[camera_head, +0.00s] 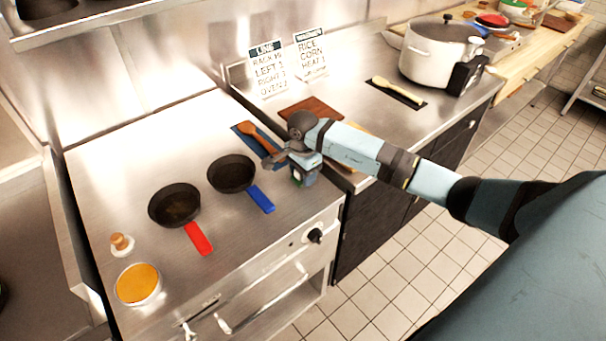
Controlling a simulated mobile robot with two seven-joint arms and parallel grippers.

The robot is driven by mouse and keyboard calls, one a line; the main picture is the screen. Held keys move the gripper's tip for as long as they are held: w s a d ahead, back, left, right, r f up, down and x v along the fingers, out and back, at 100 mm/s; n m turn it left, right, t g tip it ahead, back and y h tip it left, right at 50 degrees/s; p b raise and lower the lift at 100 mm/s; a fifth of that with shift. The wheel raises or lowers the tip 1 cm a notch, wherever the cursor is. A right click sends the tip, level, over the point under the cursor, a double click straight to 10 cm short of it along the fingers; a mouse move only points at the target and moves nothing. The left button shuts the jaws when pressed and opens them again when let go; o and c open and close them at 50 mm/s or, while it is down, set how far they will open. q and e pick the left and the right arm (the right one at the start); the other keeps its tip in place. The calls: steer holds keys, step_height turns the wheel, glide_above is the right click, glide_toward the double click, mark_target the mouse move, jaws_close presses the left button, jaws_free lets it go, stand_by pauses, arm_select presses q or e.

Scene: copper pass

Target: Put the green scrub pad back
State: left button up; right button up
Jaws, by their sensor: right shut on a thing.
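My right gripper (303,176) comes in from the right and points down over the right front part of the steel cooktop. It is shut on a small dark greenish thing at its fingertips, which I take for the green scrub pad; the jaws hide most of it, so its shape is unclear. No other green pad shows on the cooktop or counter. My left gripper is not in view.
Two black pans, one red-handled (175,205) and one blue-handled (231,173), sit left of the gripper. A wooden spatula (255,134) lies behind it on a blue mat. The front right cooktop is clear.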

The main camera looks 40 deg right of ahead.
steer(key=shift+f, duration=0.5)
steer(key=shift+f, duration=0.2)
steer(key=o, duration=0.9)
steer(key=shift+c, duration=0.2)
steer(key=shift+r, duration=0.2)
step_height(320, 180, up, 12)
steer(key=shift+b, duration=1.05)
